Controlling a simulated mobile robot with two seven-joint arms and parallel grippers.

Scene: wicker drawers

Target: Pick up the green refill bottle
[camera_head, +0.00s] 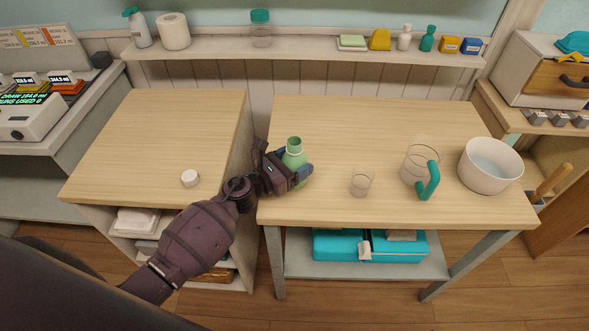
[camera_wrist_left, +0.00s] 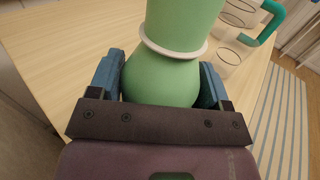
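The green refill bottle (camera_head: 293,151) stands upright at the left front of the right-hand wooden table, a pale ring round its neck. My left gripper (camera_head: 293,172) reaches in from the left at the bottle's lower body. In the left wrist view the bottle (camera_wrist_left: 165,78) sits between the two blue fingers (camera_wrist_left: 162,85), which appear to touch its sides. Its base is hidden behind the gripper, so I cannot tell whether it touches the table (camera_head: 360,120). My right gripper is not in view.
Right of the bottle stand a small clear glass (camera_head: 361,184), a clear jug (camera_head: 418,165) with a teal handle and a white bowl (camera_head: 490,166). A white cap (camera_head: 190,178) lies on the left counter (camera_head: 160,130). A gap separates counter and table. The table's back is clear.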

